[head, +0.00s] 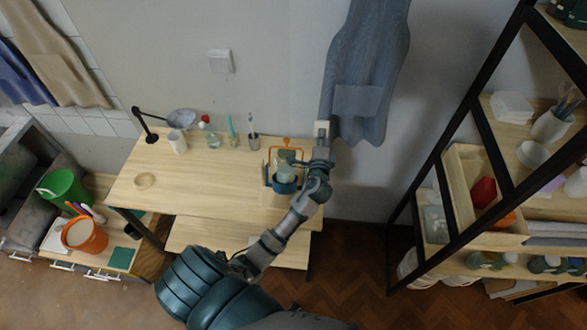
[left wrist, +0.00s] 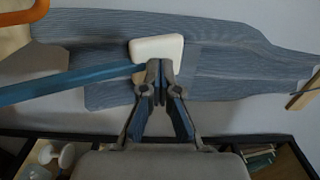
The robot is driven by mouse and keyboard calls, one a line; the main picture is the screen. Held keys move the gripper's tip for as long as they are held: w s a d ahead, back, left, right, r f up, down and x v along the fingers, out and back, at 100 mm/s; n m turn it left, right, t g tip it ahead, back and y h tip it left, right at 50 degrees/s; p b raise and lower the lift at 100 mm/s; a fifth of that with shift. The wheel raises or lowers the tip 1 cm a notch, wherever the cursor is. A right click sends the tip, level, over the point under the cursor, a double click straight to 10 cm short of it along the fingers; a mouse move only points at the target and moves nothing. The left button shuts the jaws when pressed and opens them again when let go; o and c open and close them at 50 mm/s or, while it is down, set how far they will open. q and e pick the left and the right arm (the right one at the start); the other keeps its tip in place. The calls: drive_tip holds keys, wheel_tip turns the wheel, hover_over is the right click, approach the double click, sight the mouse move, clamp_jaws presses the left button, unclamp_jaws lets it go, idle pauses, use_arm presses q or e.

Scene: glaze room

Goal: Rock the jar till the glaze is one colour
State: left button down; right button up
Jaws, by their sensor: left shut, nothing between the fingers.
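A jar (head: 286,166) with a pale, translucent upper part sits in a dark blue holder (head: 284,187) at the right end of the wooden table. An orange frame (head: 286,141) stands around its top; an orange piece of it shows in the left wrist view (left wrist: 20,16). The glaze's colour is too small to judge. A white block (left wrist: 150,46) ends a blue bar (left wrist: 70,83); it also shows in the head view (head: 321,127). My left gripper (left wrist: 160,66) is shut and empty, its tips overlapping the block; I cannot tell if they touch. My right gripper is not in view.
A blue-grey apron (head: 365,75) hangs on the wall close behind the gripper. A lamp (head: 148,125), cups and bottles line the table's back. A black-framed shelf (head: 490,130) stands right.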

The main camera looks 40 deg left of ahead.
use_arm(q)
drive_tip(key=shift+w, duration=0.1)
drive_tip(key=shift+w+a+f+b, duration=0.5)
drive_tip(key=shift+w+f+b, duration=0.1)
drive_tip(key=shift+w, duration=0.15)
drive_tip(key=shift+s+d+r+p, duration=0.15)
drive_tip(key=shift+s+r+p, duration=0.1)
drive_tip(key=shift+p, duration=0.15)
drive_tip(key=shift+s+d+r+p, duration=0.35)
drive_tip(key=shift+s+p, duration=0.15)
drive_tip(key=shift+s, duration=0.1)
drive_tip(key=shift+s+d+r+p, duration=0.35)
drive_tip(key=shift+s+p, duration=0.15)
drive_tip(key=shift+s, duration=0.1)
drive_tip(key=v, duration=0.6)
drive_tip(key=shift+s+r, duration=0.15)
drive_tip(key=shift+r, duration=0.2)
